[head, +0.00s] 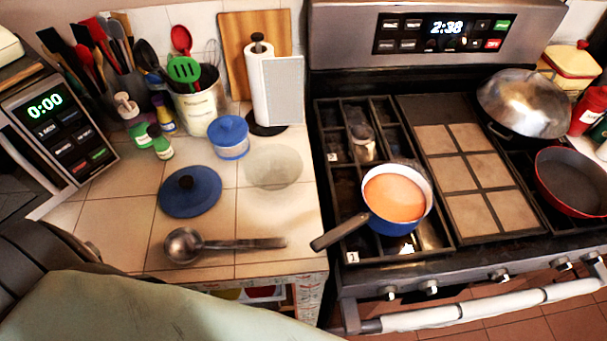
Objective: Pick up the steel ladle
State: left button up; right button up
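The steel ladle (235,244) lies on the tiled counter, near its front edge in the head view. Its round bowl is at the left and its long handle points right, towards the stove. Nothing touches or covers it from above. No fingers of my left or right gripper show in the head view. Large dark and pale green shapes fill the lower left corner, in front of the counter's left edge; I cannot tell what they are.
A blue lid (190,193) lies just behind the ladle, and a clear glass lid (273,167) behind its handle. A blue saucepan (397,200) with orange contents stands on the stove, its handle pointing towards the counter. A microwave (55,125) stands at left.

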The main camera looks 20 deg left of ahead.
aim_at(183, 245)
jog(key=u, duration=1.7)
